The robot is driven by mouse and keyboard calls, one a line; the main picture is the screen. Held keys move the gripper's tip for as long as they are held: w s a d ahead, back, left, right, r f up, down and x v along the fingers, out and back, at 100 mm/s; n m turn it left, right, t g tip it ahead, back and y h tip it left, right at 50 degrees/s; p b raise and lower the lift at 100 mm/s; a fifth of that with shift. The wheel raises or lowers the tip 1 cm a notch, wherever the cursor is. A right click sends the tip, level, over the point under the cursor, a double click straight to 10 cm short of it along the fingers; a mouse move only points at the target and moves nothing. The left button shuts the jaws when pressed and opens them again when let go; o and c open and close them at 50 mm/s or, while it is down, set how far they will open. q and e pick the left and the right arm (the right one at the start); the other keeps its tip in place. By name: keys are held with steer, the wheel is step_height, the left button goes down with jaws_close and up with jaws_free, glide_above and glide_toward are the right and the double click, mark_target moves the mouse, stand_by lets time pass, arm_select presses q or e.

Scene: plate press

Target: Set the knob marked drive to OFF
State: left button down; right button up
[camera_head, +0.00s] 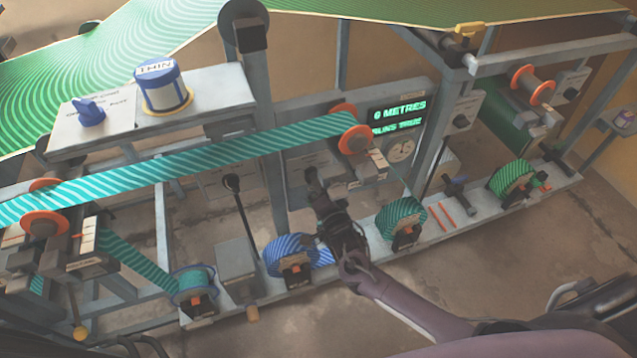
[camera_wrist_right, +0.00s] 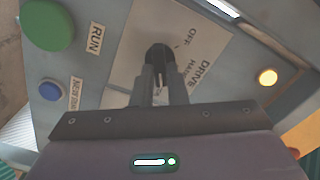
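The drive panel shows in the right wrist view, with the words OFF, HAND and DRIVE on a pale plate (camera_wrist_right: 205,50). The small black drive knob (camera_wrist_right: 157,50) sits between the tips of my right gripper (camera_wrist_right: 157,68), whose fingers are close together and appear shut on it. The fingers hide much of the knob, so its pointing direction cannot be read. In the head view my right gripper (camera_head: 318,190) is at the machine's lower panel behind the blue striped roll, and my arm hides the knob. My left gripper (camera_head: 142,346) is only partly visible at the bottom left edge.
A green RUN button (camera_wrist_right: 47,25), a blue button (camera_wrist_right: 50,90) and a yellow lamp or button (camera_wrist_right: 267,77) are near the knob. The blue striped roll (camera_head: 285,252) and the green roll (camera_head: 402,218) stand close to my right arm. A display (camera_head: 397,117) reads 0 METRES.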

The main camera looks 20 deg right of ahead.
jaws_close()
steer(key=shift+n, duration=0.3)
steer(key=n+p, duration=0.1)
steer(key=n, duration=1.4)
steer(key=n+p, duration=0.1)
steer(key=n, duration=0.7)
steer(key=shift+a+p, duration=0.3)
steer(key=shift+a, duration=0.1)
steer(key=shift+n, duration=0.3)
steer(key=o, duration=0.5)
jaws_free()
